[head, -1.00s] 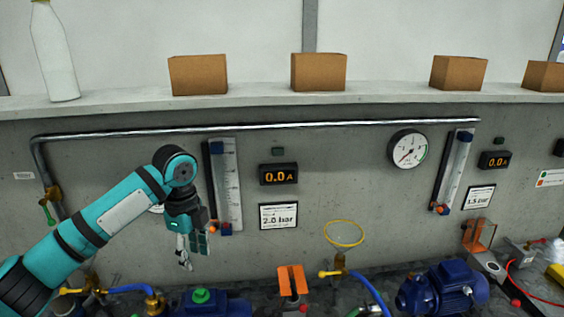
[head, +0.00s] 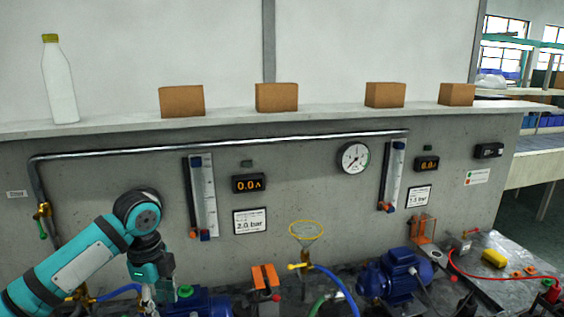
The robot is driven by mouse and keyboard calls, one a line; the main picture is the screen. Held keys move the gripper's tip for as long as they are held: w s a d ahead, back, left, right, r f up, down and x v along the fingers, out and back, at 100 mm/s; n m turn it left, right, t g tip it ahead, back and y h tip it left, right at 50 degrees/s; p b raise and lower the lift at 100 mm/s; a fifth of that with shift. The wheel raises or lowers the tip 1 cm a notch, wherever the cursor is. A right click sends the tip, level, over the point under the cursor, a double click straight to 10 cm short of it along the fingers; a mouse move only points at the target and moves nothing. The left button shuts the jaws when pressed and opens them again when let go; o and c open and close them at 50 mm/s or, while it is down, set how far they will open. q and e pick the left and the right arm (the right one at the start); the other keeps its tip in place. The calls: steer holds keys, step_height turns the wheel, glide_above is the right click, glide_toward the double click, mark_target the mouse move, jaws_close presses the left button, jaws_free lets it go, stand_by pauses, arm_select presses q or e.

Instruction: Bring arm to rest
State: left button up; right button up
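My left arm comes in from the lower left of the head view, and its gripper (head: 150,297) points down in front of the left end of the blue pump (head: 205,303) with the green knob (head: 185,291). The fingertips are small and near the bottom edge, so I cannot tell whether the gripper is open or shut. I see no object clearly held in it. My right arm and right gripper are not in view.
A concrete panel carries a metal pipe (head: 230,143), a round gauge (head: 354,158) and displays (head: 249,183). An orange bracket (head: 265,277), yellow ring (head: 306,230), blue hose (head: 336,284) and second blue pump (head: 395,275) stand right of the gripper. Cardboard boxes (head: 277,97) line the ledge.

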arm_select(q)
steer(key=s+d+f+n+t+h, duration=0.1)
steer(key=s+d+f+n, duration=0.2)
steer(key=s+d+f, duration=0.5)
steer(key=s+d+f+n+t+h, duration=0.1)
steer(key=s+d+f+n+h, duration=0.25)
steer(key=f, duration=0.65)
steer(key=s+a+f+n+t+y, duration=0.1)
steer(key=s+a+n+y, duration=0.15)
steer(key=s+n, duration=0.45)
steer(key=s+a+f+n+y, duration=0.2)
steer(key=s+a+n, duration=0.2)
steer(key=s, duration=0.6)
step_height(320, 180, down, 29)
steer(key=s+g+b, duration=0.1)
steer(key=b, duration=0.2)
steer(key=s+a+f+g+b, duration=0.1)
steer(key=s+a+f, duration=0.1)
steer(key=s+f, duration=1.3)
steer(key=shift+a+f, duration=0.4)
steer(key=shift+f, duration=0.25)
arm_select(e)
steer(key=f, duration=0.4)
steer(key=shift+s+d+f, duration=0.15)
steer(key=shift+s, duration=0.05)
